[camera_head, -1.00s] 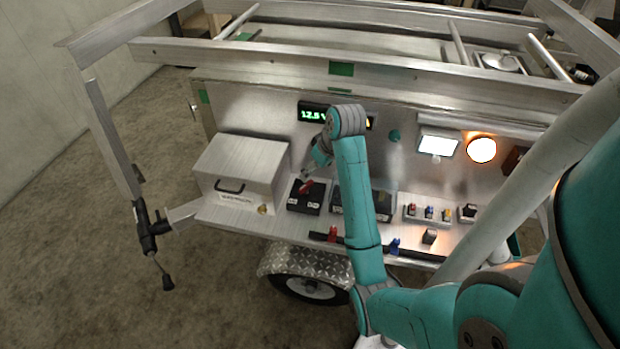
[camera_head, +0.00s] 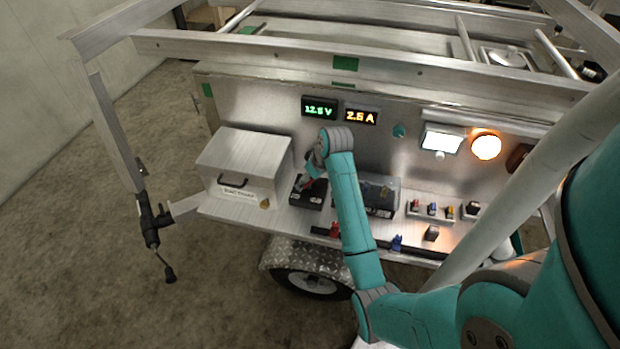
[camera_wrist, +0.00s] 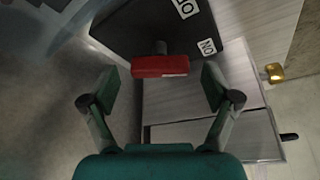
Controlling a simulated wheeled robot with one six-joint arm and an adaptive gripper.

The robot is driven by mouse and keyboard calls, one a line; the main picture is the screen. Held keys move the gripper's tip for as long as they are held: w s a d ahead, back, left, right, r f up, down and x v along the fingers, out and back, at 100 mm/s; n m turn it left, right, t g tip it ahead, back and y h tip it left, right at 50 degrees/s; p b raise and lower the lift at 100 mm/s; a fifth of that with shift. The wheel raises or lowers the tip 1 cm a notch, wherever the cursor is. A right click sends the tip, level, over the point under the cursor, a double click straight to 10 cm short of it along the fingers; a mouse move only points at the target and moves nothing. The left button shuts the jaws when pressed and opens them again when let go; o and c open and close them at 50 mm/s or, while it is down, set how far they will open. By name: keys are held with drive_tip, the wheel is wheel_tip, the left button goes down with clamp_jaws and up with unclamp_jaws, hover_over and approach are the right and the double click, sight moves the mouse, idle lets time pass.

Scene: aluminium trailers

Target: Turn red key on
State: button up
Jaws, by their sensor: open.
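The red key (camera_wrist: 160,66) sits on a dark switch box (camera_wrist: 150,30) with white labels, one reading "NO" or "ON" as seen from the wrist. My gripper (camera_wrist: 160,92) is open, with one finger on each side of the key and a gap between each finger and the key. In the head view the black switch box (camera_head: 309,196) stands on the trailer shelf, and the red key (camera_head: 307,182) is partly hidden by my gripper (camera_head: 309,178), which is just above it.
A metal box with a handle (camera_head: 244,165) stands left of the switch box. A larger dark battery-like box (camera_head: 381,198) is to the right. Green "12.5 V" (camera_head: 319,108) and orange "2.5 A" (camera_head: 361,116) displays are lit on the panel, beside a lit white lamp (camera_head: 441,141) and an orange lamp (camera_head: 486,147).

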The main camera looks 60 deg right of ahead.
drive_tip(key=c, duration=1.2)
drive_tip(key=shift+o, duration=0.3)
drive_tip(key=shift+m+h, duration=0.5)
drive_tip(key=shift+m, duration=1)
drive_tip(key=o, duration=1.1)
drive_tip(key=shift+o, duration=0.2)
